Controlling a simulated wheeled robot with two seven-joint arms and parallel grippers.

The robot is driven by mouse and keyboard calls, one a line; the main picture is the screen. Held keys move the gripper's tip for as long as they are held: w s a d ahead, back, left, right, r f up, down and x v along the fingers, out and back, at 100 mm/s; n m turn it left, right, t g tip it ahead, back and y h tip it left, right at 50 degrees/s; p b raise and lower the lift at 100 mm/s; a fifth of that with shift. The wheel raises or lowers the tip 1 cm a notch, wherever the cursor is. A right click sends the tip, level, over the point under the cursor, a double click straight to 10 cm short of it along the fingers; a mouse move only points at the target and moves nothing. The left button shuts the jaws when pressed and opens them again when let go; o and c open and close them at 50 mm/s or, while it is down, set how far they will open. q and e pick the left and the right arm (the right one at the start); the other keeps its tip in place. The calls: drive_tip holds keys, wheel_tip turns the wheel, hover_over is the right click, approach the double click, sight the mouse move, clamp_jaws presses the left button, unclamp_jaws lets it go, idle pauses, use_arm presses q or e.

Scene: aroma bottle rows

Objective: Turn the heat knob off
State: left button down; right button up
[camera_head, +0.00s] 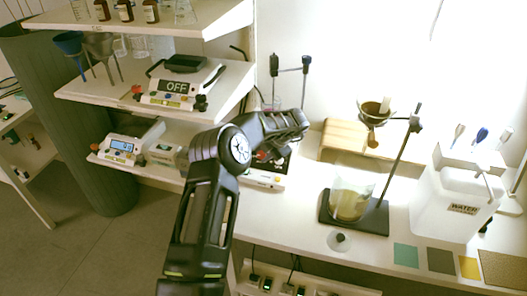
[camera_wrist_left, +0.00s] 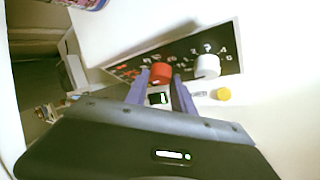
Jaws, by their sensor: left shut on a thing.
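The heat knob appears to be the red knob (camera_wrist_left: 161,72) on a black marked panel in the left wrist view. My left gripper (camera_wrist_left: 160,82) has its two purple fingers on either side of this knob and is shut on it. A white knob (camera_wrist_left: 207,66) is to the right of it on the same panel. A small lit display (camera_wrist_left: 158,98) shows between the fingers. In the head view the hotplate device (camera_head: 262,180) is on the bench, largely hidden behind my left arm. My right gripper is not in view.
A yellow button (camera_wrist_left: 223,94) is right of the fingers. On the bench, a beaker (camera_head: 350,198) stands on a black stand base with a tilted rod, and a white water container (camera_head: 455,205) is at right. Another hotplate reading OFF (camera_head: 175,87) sits on the left shelf.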

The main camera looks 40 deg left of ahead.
use_arm(q)
drive_tip(key=shift+f, duration=0.1)
drive_tip(key=c, duration=1.1)
unclamp_jaws()
drive_tip(key=b+v, duration=0.1)
drive_tip(key=v, duration=0.7)
drive_tip(key=shift+f, duration=0.1)
